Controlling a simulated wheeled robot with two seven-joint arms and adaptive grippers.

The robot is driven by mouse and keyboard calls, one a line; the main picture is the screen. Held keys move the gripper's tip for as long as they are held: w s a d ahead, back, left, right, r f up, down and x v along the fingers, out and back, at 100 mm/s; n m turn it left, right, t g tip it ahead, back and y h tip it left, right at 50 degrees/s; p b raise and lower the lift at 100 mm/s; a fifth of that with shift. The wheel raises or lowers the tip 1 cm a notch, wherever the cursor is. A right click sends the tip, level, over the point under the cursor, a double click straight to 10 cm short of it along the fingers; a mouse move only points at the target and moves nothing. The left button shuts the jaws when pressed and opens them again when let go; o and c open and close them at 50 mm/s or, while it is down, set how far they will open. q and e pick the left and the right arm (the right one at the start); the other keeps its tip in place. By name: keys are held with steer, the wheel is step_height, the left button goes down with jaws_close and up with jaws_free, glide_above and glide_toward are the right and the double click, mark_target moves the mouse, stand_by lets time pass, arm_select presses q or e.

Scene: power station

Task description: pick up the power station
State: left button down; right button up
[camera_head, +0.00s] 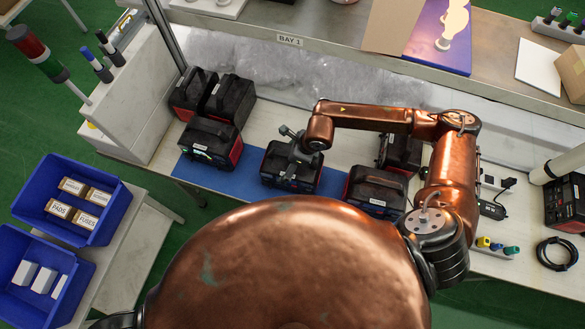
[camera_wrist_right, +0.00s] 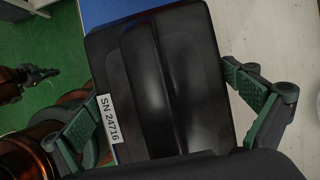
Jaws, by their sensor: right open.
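A black power station (camera_head: 280,172) stands on the blue mat, below my right gripper (camera_head: 298,142). My right gripper is open and empty. In the right wrist view a black power station (camera_wrist_right: 175,85) with a ridged top and a white label "SN 24716" lies between the spread green-padded fingers (camera_wrist_right: 168,108). One finger is at its left side near the label, the other at its right; I cannot tell whether they touch it. A dark claw, seemingly my left gripper (camera_wrist_right: 38,76), shows small at the left of the right wrist view; its opening is unclear.
Other power stations stand close by: one on the mat's left (camera_head: 210,143), one to the right (camera_head: 376,190), one behind my forearm (camera_head: 400,152), two at the back left (camera_head: 230,98). Blue bins (camera_head: 75,199) are at far left. Bare blue mat (camera_head: 245,182) shows between stations.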

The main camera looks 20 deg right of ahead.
steer(key=shift+c, duration=0.7)
steer(key=c, duration=1.6)
steer(key=shift+a+r, duration=0.1)
steer(key=shift+r, duration=0.05)
